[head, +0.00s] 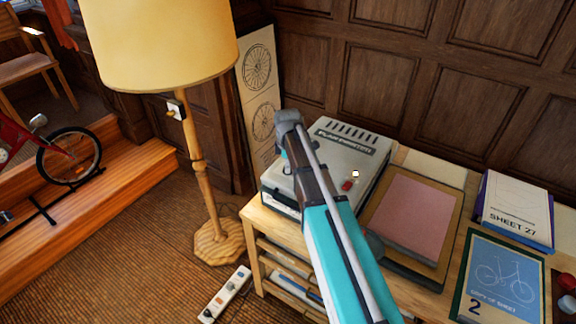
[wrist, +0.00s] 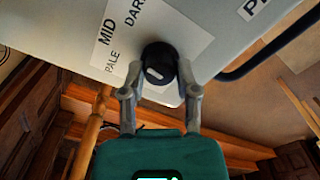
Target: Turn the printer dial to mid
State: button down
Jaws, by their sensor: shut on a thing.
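The printer (head: 340,126) is a grey box on the wooden bench, with vents and a name label on top. Its dial (wrist: 158,62) is a round black knob with a short white mark, seen in the wrist view. A white label (wrist: 128,32) beside it reads PALE, MID and DARK. The white mark lies on the lower-left part of the knob; I cannot tell exactly which word it points at. My gripper (wrist: 160,88) is shut on the dial, one finger on each side. In the head view my arm hides the dial.
A red button (head: 347,186) and a small white light (head: 355,173) are on the printer top. A pink-covered board (head: 412,212), a sheet box (head: 515,208) and a blue bicycle sheet (head: 502,280) lie to the right. A floor lamp (head: 198,165) stands left; a power strip (head: 225,292) lies on the carpet.

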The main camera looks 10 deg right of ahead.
jog(key=shift+n, duration=1.1)
jog(key=shift+c, duration=1.7)
grip_release()
jog(key=shift+m, duration=0.4)
